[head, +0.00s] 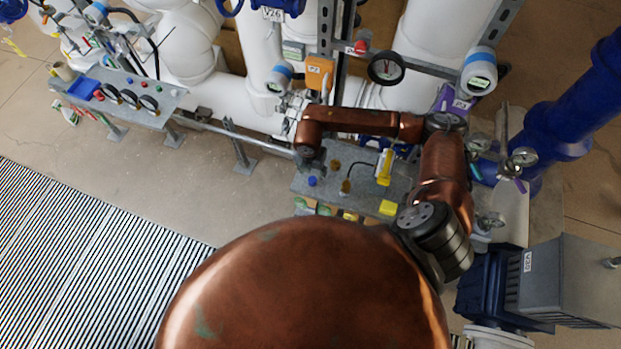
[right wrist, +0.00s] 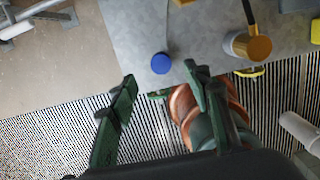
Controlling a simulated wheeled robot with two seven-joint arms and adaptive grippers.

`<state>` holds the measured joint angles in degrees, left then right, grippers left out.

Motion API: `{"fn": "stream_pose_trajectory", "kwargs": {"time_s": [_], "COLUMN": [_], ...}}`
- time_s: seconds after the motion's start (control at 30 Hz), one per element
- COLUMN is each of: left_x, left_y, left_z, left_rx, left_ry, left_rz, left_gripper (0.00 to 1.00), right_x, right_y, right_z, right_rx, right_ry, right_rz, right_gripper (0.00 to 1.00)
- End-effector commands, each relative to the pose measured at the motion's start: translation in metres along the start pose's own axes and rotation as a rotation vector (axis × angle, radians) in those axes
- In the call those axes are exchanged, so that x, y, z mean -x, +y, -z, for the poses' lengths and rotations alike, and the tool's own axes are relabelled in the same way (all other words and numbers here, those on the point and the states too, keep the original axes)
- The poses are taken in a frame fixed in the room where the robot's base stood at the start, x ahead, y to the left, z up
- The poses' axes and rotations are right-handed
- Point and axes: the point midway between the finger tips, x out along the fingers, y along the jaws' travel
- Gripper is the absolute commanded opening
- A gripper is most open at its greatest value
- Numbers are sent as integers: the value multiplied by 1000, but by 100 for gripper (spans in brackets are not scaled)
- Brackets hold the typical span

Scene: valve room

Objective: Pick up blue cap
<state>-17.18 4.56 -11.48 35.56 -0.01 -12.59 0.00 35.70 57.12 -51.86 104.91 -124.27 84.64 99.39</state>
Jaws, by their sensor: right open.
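The blue cap (head: 312,181) sits on the grey table (head: 330,185), near its left front part in the head view. In the right wrist view the round blue cap (right wrist: 161,62) lies just beyond the fingertips, close to the table's front edge. My right gripper (right wrist: 160,79) is open and empty, its two green fingers spread with the cap seen ahead of the gap. In the head view my right arm reaches over the table, and its gripper end (head: 308,156) is above and behind the cap, its fingers hard to make out. My left gripper is not in view.
A brass piece with a dark stem (right wrist: 247,45) stands right of the cap. White pipes (head: 262,100) and a gauge (head: 386,68) are behind. Bare tabletop lies left of the cap.

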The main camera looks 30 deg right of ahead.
Motion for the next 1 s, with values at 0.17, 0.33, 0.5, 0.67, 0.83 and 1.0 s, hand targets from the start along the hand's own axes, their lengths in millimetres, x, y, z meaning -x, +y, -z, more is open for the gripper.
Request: {"fn": "stream_pose_trajectory", "kwargs": {"time_s": [0.17,0.33,0.5,0.67,0.83,1.0], "left_x": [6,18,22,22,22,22], "left_y": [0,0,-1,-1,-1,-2], "left_z": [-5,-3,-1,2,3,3], "left_rx": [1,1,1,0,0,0], "left_ry": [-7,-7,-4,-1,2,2], "left_rz": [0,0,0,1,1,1], "left_gripper": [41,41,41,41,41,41], "right_x": [-18,-40,-62,-68,-68,-68], "right_y": [-2,-1,1,2,2,2], "right_z": [1,4,4,4,5,5], "right_rx": [-1,-1,2,4,5,5], "right_ry": [4,7,7,5,6,6], "right_rz": [1,1,-1,-3,-3,-3], "right_gripper": [45,45,45,45,43,31]}}
